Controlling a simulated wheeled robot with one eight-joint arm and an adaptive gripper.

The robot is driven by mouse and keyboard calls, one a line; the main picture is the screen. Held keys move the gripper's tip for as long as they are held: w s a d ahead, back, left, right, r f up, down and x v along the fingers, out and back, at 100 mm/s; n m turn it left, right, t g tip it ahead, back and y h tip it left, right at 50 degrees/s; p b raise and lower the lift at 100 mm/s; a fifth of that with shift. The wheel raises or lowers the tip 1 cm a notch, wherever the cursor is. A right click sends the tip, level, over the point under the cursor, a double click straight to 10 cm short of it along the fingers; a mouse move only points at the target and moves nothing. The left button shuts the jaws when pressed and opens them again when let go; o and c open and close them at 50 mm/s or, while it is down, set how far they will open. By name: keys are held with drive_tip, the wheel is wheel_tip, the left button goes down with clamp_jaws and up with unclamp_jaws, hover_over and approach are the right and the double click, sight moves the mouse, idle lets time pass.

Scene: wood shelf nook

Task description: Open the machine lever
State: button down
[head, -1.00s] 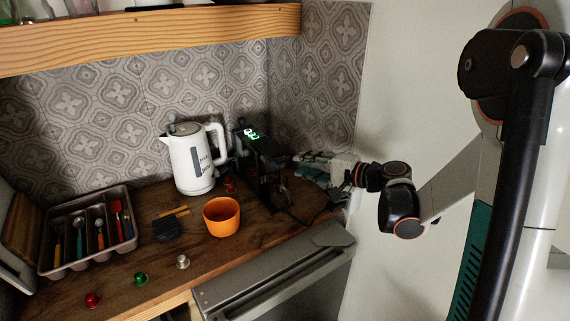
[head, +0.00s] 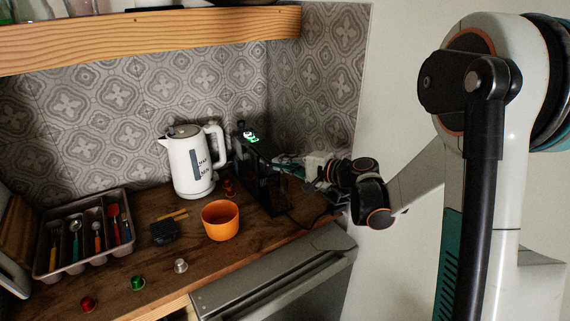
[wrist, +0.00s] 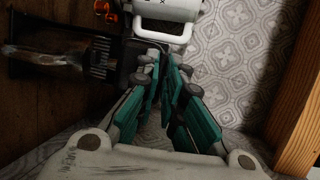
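The black machine (head: 262,185) stands at the right end of the counter, a green display glowing on its top. In the wrist view its dark body (wrist: 50,60) lies to the left. I cannot make out the lever clearly in either view. My gripper (head: 284,163) is at the machine's right side, near its upper part and partly hidden by it. In the wrist view my gripper's teal-padded fingers (wrist: 163,68) reach forward beside the machine and lie close together. Whether they touch it or hold anything is not clear.
A white kettle (head: 193,163) stands left of the machine. An orange cup (head: 220,220) is in front. A cutlery tray (head: 84,238) sits at left, with red (head: 88,304), green (head: 138,283) and silver (head: 181,265) capsules near the front edge. The patterned wall (wrist: 232,60) is close to my gripper.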

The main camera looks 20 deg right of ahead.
drive_tip(key=shift+r+g+p, duration=0.3)
drive_tip(key=shift+r+p, duration=0.45)
drive_tip(key=shift+p, duration=0.25)
drive_tip(key=w+a+r+m+g+h+p, duration=0.1)
drive_tip(key=w+a+r+g+h+p, duration=0.1)
drive_tip(key=w+r+g+p, duration=0.3)
drive_tip(key=w+a+r+m+g+h+p, duration=0.1)
drive_tip(key=w+a+r+g+h+p, duration=0.1)
drive_tip(key=w+r+g+p, duration=0.4)
drive_tip(key=shift+w+r+m+h+p, duration=0.55)
drive_tip(key=shift+r+p, duration=1.15)
drive_tip(key=shift+p, duration=1.75)
drive_tip(key=shift+s, duration=0.1)
drive_tip(key=c, duration=1.8)
unclamp_jaws()
drive_tip(key=shift+o, duration=0.2)
